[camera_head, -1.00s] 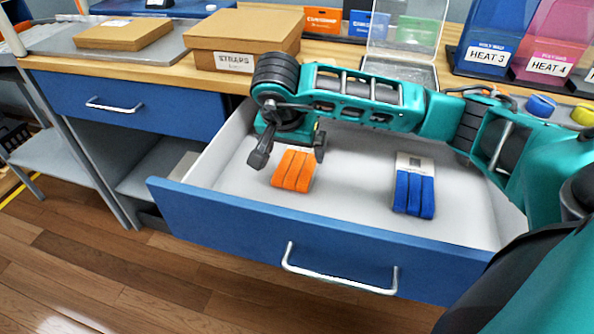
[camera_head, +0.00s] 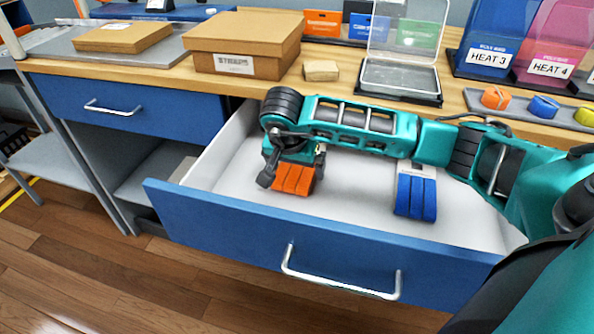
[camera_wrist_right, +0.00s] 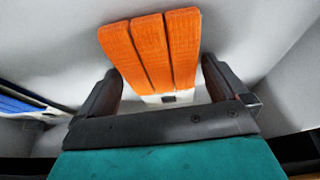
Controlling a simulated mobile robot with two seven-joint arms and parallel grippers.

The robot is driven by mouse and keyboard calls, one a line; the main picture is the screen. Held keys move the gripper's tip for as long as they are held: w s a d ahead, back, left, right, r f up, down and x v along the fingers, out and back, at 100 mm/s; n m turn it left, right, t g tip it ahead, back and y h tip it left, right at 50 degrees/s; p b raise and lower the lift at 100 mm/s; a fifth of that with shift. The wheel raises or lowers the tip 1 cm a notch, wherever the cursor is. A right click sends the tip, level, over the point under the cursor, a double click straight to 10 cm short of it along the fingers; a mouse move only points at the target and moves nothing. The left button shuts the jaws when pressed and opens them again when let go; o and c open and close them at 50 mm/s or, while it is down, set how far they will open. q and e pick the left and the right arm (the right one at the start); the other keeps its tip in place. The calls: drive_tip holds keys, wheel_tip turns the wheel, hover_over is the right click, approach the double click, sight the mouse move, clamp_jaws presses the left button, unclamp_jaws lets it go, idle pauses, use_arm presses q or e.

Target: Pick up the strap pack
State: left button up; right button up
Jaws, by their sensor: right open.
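The orange strap pack (camera_head: 293,178) lies on the floor of the open drawer. It also shows in the right wrist view (camera_wrist_right: 152,50), where its lower end reaches between my fingers. In the right wrist view the gripper (camera_wrist_right: 165,95) has visible gaps to the pack on both sides. A blue strap pack (camera_head: 416,192) lies to the right in the same drawer. My left gripper is not in view.
The open drawer (camera_head: 300,235) has a blue front and pale walls around the packs. On the wooden bench behind stand a cardboard box (camera_head: 232,66), a small tan block (camera_head: 321,70) and a clear-lidded case (camera_head: 400,80). The drawer floor between the packs is clear.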

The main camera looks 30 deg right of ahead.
sight(302, 170)
drive_tip(key=shift+f, duration=0.2)
drive_tip(key=c, duration=0.8)
drive_tip(key=shift+r, duration=0.15)
drive_tip(key=shift+r, duration=0.25)
drive_tip(key=r, duration=0.2)
drive_tip(key=r+p, duration=0.1)
drive_tip(key=r, duration=0.1)
drive_tip(key=d+r, duration=0.1)
drive_tip(key=r, duration=0.2)
drive_tip(key=shift+s+p, duration=0.3)
drive_tip(key=shift+s, duration=0.1)
drive_tip(key=s+d, duration=0.8)
drive_tip(key=s, duration=0.1)
drive_tip(key=s+d, duration=0.4)
drive_tip(key=s, duration=0.1)
drive_tip(key=shift+s+f+b, duration=0.2)
drive_tip(key=shift+b, duration=0.1)
